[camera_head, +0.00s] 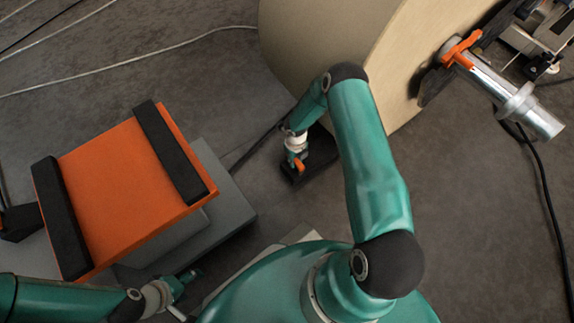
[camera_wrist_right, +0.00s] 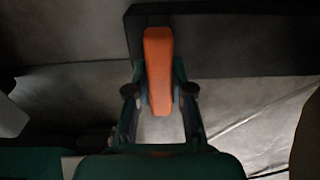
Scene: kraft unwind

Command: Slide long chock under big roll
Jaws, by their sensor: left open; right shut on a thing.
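The big roll (camera_head: 340,45) is a large tan paper roll at the top of the head view. The long chock (camera_head: 318,158) is a black block on the floor at the roll's lower near edge; my right arm hides part of it. I cannot tell whether it touches the roll. My right gripper (camera_head: 297,158) is shut on the chock's orange handle (camera_wrist_right: 158,70), which stands between the fingers in the right wrist view. The black chock body (camera_wrist_right: 240,45) runs rightward there. My left gripper (camera_head: 182,286) is open and empty at the lower left, well away from the chock.
An orange platform (camera_head: 125,190) with two black bars stands on a grey base (camera_head: 230,208) at left. A metal shaft (camera_head: 500,90) with an orange lever (camera_head: 460,48) sticks out of the roll's right face. Cables cross the floor at upper left and right. Floor right of my arm is mostly clear.

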